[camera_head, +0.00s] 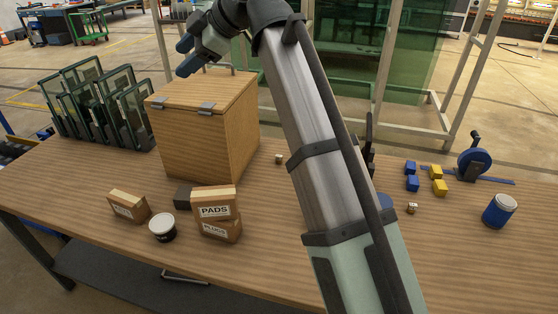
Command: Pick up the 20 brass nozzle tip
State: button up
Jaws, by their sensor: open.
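Two small pale brown and dark pieces lie on the wooden table. One small piece (278,159) is right of the wooden box, and the other small piece (412,208) is on the right half, in front of the blue and yellow blocks. Both are too small to read a number, and I cannot tell which is the 20 brass nozzle tip. My gripper (184,56) is open and empty, with blue fingertips, raised in front of the wooden box's top in the picture and away from both pieces. My arm hides a middle strip of the table.
A hinged wooden box (205,130) stands at the back left, beside glass panels in a rack (100,105). PADS and PLUGS cartons (216,202) and a black jar (162,228) stand in front. Blue and yellow blocks (438,187), a blue reel (474,162) and a blue can (499,211) are right.

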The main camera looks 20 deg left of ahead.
jog(key=w+d+f+h, duration=0.2)
jog(key=w+d, duration=0.2)
jog(key=m+h, duration=0.9)
send_over(281, 156)
jog(key=f, duration=4.2)
jog(key=shift+w+d+f, duration=0.1)
jog(key=shift+w+f, duration=0.1)
jog(key=shift+w, duration=0.1)
jog(key=shift+s+f, duration=0.15)
jog(key=shift+f, duration=1.2)
jog(key=shift+s+f, duration=0.15)
jog(key=shift+f, duration=1.2)
grip_shut()
